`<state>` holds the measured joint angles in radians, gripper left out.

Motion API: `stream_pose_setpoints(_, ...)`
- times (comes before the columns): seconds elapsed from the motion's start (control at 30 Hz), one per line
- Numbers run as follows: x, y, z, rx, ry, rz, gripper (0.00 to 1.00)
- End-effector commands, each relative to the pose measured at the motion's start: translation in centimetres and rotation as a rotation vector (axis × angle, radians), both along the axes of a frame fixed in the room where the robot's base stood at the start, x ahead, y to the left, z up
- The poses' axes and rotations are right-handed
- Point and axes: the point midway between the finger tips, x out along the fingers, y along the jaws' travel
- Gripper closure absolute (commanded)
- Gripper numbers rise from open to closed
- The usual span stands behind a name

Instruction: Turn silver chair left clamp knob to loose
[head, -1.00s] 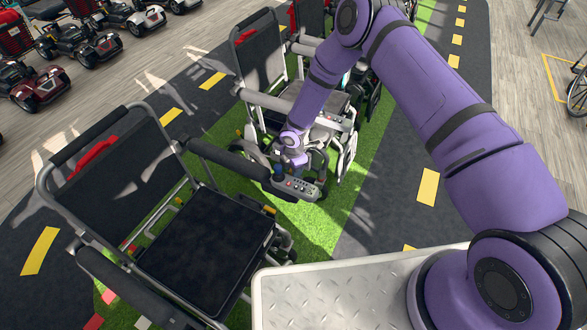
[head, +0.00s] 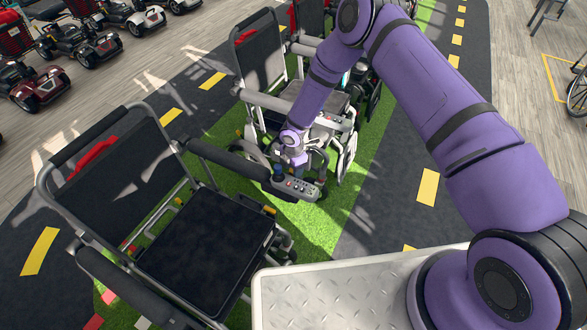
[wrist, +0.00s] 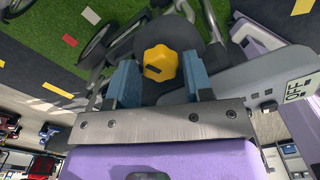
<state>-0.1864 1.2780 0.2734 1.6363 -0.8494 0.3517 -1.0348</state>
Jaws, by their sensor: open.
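A yellow lobed clamp knob (wrist: 161,63) with a dark slot shows in the wrist view, in front of a dark round part. My gripper (wrist: 160,76) is open, with one blue finger on each side of the knob; whether they touch it I cannot tell. In the head view my gripper (head: 294,164) is low beside the light silver-framed chair (head: 322,136), just behind the near chair's joystick panel (head: 297,188). The knob between the fingers is hidden there.
The near dark-seated chair (head: 205,250) stands at the lower left, its armrest (head: 228,160) close to my gripper. In the wrist view a grey panel with an OFF label (wrist: 298,90) lies right of the fingers. Green floor (head: 315,225) is clear to the right.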

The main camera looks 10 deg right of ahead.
Motion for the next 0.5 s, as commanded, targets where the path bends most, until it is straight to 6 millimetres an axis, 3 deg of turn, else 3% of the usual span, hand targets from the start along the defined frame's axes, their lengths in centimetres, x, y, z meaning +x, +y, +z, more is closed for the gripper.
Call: stream_pose_setpoints(0.5,0.1,0.0,8.6,0.000,-0.002,-0.001,0.53)
